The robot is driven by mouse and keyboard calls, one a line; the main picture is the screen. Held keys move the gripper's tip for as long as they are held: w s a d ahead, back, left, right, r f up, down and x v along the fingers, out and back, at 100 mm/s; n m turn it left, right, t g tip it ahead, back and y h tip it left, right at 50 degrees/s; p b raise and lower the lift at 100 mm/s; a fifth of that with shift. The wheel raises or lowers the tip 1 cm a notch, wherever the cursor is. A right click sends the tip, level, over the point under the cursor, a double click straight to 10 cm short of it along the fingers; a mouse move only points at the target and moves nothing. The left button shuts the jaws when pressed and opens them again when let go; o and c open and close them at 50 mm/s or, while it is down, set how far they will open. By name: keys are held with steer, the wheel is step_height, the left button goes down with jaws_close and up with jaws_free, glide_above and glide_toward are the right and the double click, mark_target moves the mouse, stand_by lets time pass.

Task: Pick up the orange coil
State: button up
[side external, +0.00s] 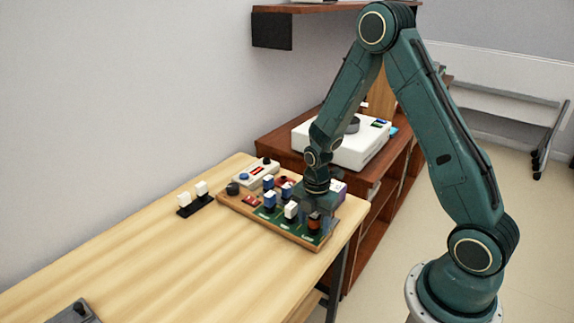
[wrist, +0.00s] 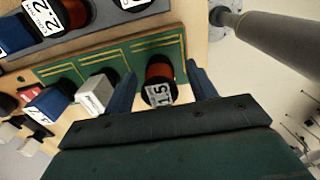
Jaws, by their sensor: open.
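The orange coil (side external: 314,222), wound between black end flanges, stands on the green strip at the front right corner of the wooden board (side external: 283,239). In the wrist view the coil (wrist: 160,72) shows a white label reading 1.5. My gripper (side external: 317,205) points down over this corner of the board. In the wrist view my gripper (wrist: 161,74) is open, with one blue finger on each side of the coil. A gap shows on the right; the left finger is close, and I cannot tell if it touches.
A white block (wrist: 95,92) and a blue block (wrist: 50,103) stand in the same row, left of the coil. A second coil (wrist: 72,14), labelled 2.2, sits in another row. A black stand with white blocks (side external: 201,188) is left of the board. The front table (side external: 150,240) is mostly clear.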

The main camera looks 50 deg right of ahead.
mark_target(314, 214)
stand_by(0.4)
steer(key=c, duration=1)
steer(key=shift+r, duration=0.15)
step_height(314, 214, up, 20)
steer(key=shift+f, duration=0.1)
steer(key=shift+w, duration=0.1)
stand_by(0.6)
